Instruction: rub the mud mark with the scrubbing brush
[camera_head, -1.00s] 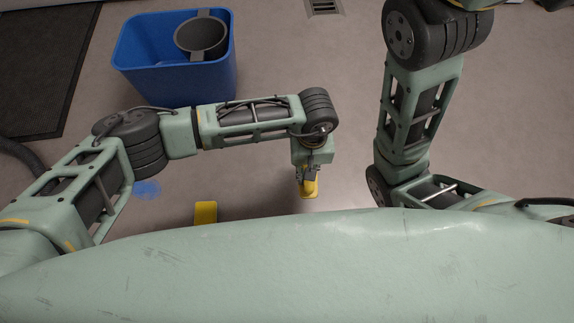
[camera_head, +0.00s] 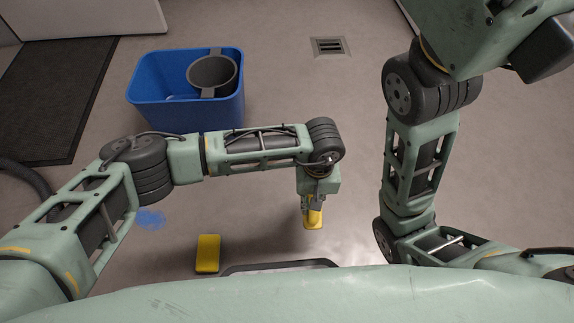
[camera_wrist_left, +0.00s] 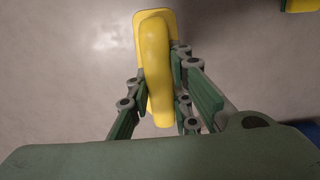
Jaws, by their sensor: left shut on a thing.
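The yellow scrubbing brush (camera_head: 313,220) is held in my left gripper (camera_head: 312,203) over the floor, near the middle of the head view. In the left wrist view its long rounded yellow handle (camera_wrist_left: 156,60) lies between the fingers of my left gripper (camera_wrist_left: 160,88), which is shut on it. The brush's underside is hidden, and I cannot tell if it touches the floor. I can pick out no brown mud mark; a blue smudge (camera_head: 151,219) shows on the floor beside my left arm. My right arm is at the right, its gripper out of view.
A yellow block (camera_head: 208,253) lies on the floor left of the brush. A blue bin (camera_head: 185,112) with a dark grey pot (camera_head: 212,76) inside stands beyond my left arm. A floor drain (camera_head: 330,46) and a dark mat (camera_head: 55,95) lie farther off. The middle floor is clear.

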